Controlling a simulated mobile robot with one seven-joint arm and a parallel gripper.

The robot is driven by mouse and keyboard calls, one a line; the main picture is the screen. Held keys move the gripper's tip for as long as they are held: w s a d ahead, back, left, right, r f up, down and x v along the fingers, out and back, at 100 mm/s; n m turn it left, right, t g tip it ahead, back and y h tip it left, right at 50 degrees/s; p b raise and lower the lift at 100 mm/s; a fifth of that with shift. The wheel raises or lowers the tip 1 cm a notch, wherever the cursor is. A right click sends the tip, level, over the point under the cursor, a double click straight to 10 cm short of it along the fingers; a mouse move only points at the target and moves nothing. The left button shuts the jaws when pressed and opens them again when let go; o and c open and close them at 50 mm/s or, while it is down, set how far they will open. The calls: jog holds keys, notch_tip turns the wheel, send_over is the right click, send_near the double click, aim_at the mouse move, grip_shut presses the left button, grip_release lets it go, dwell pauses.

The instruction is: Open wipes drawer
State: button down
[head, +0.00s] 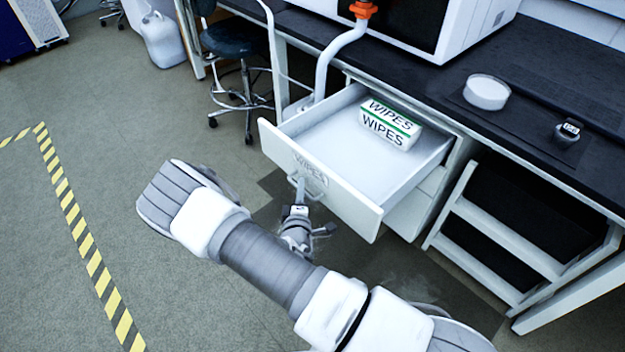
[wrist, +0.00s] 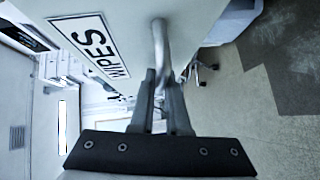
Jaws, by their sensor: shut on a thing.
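The wipes drawer (head: 325,185) is pulled well out from under the black bench, and its inside shows. A white and green box marked WIPES (head: 390,125) lies inside near the back. The drawer front carries a WIPES label (wrist: 92,47) and a metal bar handle (head: 310,186). My gripper (head: 300,190) is at the handle in the head view. In the wrist view my gripper's two fingers (wrist: 160,85) are closed around the handle bar (wrist: 161,45). The exact contact at the fingertips is partly hidden.
The black bench top (head: 440,85) holds a round white dish (head: 487,92) and a small device (head: 568,133). A stool (head: 235,45) stands left of the drawer. A white shelf frame (head: 500,235) stands at the right. Open floor (head: 130,200) lies to the left.

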jog(key=shift+s+a, duration=0.35)
jog(key=shift+a, duration=0.1)
jog(key=c, duration=0.9)
grip_release()
jog(key=shift+s, duration=0.1)
